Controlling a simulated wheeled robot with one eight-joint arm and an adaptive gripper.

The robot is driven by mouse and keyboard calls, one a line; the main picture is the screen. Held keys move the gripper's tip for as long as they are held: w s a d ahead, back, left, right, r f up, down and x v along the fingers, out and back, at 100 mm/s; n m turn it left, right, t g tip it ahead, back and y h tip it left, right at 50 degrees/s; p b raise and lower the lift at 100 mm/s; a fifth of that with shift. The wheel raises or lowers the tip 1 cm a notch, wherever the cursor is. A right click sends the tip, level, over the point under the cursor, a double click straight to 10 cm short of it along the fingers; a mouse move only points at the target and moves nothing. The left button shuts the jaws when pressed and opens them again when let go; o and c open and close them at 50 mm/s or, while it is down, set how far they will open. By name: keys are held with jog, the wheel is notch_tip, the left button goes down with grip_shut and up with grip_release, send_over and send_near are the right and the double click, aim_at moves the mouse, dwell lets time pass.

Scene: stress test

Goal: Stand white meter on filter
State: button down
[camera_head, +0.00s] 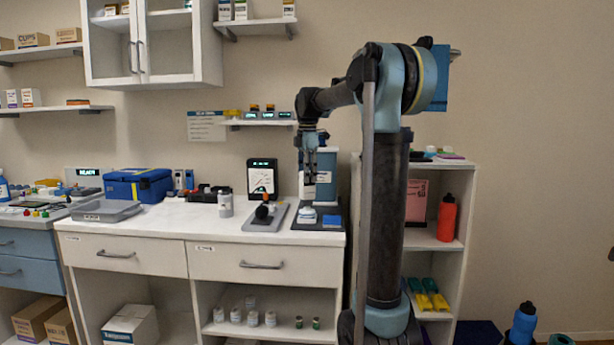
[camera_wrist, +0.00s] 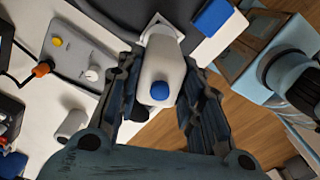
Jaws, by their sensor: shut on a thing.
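A white, rounded body with a blue round spot, which I take to be the white meter (camera_wrist: 168,66), is between my gripper's fingers (camera_wrist: 152,105) in the wrist view. In the head view my gripper (camera_head: 309,178) points down, shut on this white meter (camera_head: 307,191). Below it a low white piece, probably the filter (camera_head: 307,215), sits on a dark mat at the counter's right end. In the wrist view a pale edge, perhaps the filter (camera_wrist: 160,22), shows beyond the meter's far end and is mostly hidden. I cannot tell whether the two touch.
A blue block (camera_head: 331,220) lies on the dark mat (camera_head: 318,227). A grey panel with knobs (camera_wrist: 80,52) is left of it. A white bottle (camera_head: 225,205), a black-framed dial (camera_head: 262,178) and a blue-grey upright unit (camera_head: 326,175) stand nearby.

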jog(key=shift+f, duration=1)
dwell(0.4)
jog(key=c, duration=1)
grip_release()
jog(key=shift+r, duration=0.1)
notch_tip(320, 180, up, 12)
jog(key=shift+f, duration=0.15)
